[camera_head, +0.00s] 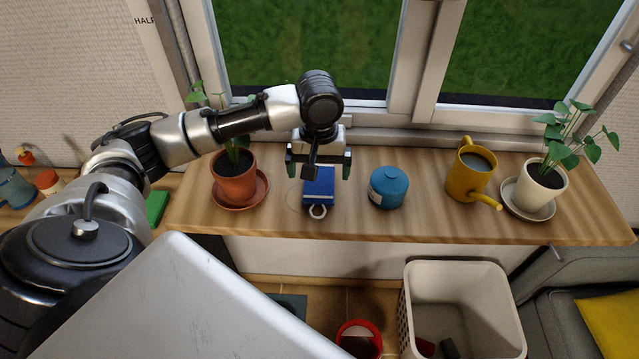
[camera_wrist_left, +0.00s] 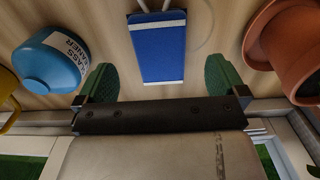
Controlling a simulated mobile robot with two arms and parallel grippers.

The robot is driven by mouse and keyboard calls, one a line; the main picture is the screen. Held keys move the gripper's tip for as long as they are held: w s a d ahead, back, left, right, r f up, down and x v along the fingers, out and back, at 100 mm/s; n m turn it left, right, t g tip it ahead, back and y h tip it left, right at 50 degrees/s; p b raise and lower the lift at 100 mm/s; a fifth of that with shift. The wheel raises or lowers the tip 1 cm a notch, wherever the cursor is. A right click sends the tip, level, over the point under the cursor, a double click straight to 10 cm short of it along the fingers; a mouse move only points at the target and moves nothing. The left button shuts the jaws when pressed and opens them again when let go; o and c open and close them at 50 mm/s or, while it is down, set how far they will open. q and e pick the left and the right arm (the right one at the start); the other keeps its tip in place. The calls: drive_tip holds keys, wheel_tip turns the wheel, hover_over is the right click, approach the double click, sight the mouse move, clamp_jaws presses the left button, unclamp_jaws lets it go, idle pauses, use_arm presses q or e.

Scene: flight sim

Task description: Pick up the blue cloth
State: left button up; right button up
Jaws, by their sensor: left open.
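The blue cloth (camera_head: 319,186) lies as a flat blue rectangle with white bands on the wooden window sill, between the orange plant pot and the blue jar. A pale ring-shaped part shows at its near end. My left gripper (camera_head: 319,164) is above the cloth's far end with its green-padded fingers spread on either side and nothing held. In the left wrist view the cloth (camera_wrist_left: 158,50) shows between and just beyond the open fingers (camera_wrist_left: 161,82), apart from both. I cannot tell the exact height of the fingers above it. My right gripper is not in view.
An orange pot (camera_head: 236,177) with a plant stands left of the cloth; a blue jar (camera_head: 388,187) stands right. Farther right are a yellow watering can (camera_head: 467,176) and a white plant pot (camera_head: 540,190). The window is behind; a white basket (camera_head: 460,285) stands below.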

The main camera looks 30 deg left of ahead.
sight(319, 184)
use_arm(q)
wheel_tip(319, 184, down, 4)
drive_tip(key=shift+w+f, duration=0.1)
drive_tip(key=shift+f, duration=0.65)
drive_tip(key=c, duration=1)
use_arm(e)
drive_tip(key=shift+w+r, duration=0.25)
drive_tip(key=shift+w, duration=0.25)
use_arm(q)
drive_tip(key=shift+r, duration=0.15)
wheel_tip(319, 184, up, 4)
drive_tip(key=shift+w, duration=0.1)
drive_tip(key=d+r, duration=0.2)
drive_tip(key=d, duration=0.2)
drive_tip(key=d+r, duration=0.2)
drive_tip(key=d, duration=0.1)
drive_tip(key=w+d+r, duration=0.1)
drive_tip(key=d+r, duration=0.2)
drive_tip(key=d, duration=0.1)
drive_tip(key=shift+d, duration=0.3)
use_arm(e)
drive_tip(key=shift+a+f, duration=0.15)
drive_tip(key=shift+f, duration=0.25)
use_arm(q)
drive_tip(key=shift+f, duration=0.1)
